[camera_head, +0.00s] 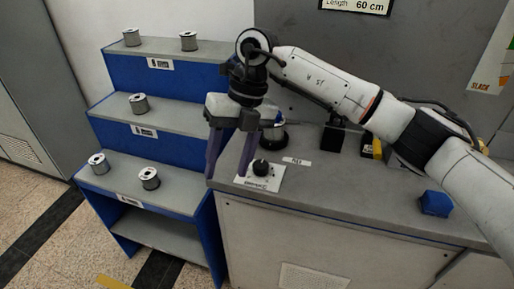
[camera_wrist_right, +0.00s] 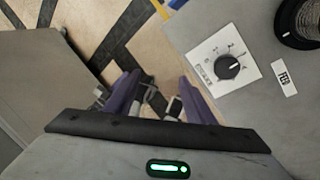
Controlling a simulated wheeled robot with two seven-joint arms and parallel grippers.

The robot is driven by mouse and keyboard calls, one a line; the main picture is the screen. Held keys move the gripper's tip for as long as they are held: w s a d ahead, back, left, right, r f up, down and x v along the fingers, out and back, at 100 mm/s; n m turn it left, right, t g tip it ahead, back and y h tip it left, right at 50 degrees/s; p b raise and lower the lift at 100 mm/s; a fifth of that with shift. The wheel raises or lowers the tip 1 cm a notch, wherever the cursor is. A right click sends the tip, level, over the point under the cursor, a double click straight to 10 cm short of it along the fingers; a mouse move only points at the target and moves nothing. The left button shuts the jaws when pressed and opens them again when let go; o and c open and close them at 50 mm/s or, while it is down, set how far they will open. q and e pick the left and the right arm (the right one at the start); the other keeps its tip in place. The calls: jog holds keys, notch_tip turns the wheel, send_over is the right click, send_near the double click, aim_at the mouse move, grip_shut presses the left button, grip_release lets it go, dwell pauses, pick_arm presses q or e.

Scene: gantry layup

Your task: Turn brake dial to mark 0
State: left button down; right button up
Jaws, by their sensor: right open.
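The brake dial (camera_head: 262,167) is a black round knob on a white marked plate (camera_head: 245,182) near the left end of the grey counter. In the right wrist view the dial (camera_wrist_right: 227,67) sits right of the fingers, and its white pointer line points roughly right. My left gripper is not in view.
A dark spool (camera_head: 273,135) stands behind the dial, with a small label (camera_head: 297,161) beside it. A blue block (camera_head: 435,203) lies on the counter (camera_head: 350,190) at right. Blue stepped shelves (camera_head: 165,85) with several wire spools stand at left, close to the gripper.

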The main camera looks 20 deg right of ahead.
aim_at(261, 165)
jog(key=w+d+r+m+t+h, duration=0.1)
jog(key=w+d+r+h, duration=0.1)
jog(key=d+r, duration=0.15)
jog(key=w+d+r+m+h, duration=0.1)
jog(key=w+d+r+h, duration=0.1)
jog(key=d, duration=0.3)
pick_arm(q)
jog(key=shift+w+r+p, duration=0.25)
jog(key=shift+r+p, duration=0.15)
jog(key=shift+p, duration=0.15)
pick_arm(e)
notch_tip(261, 165, down, 10)
jog(key=shift+f, duration=0.2)
jog(key=c, duration=1.1)
jog(key=shift+o, duration=0.2)
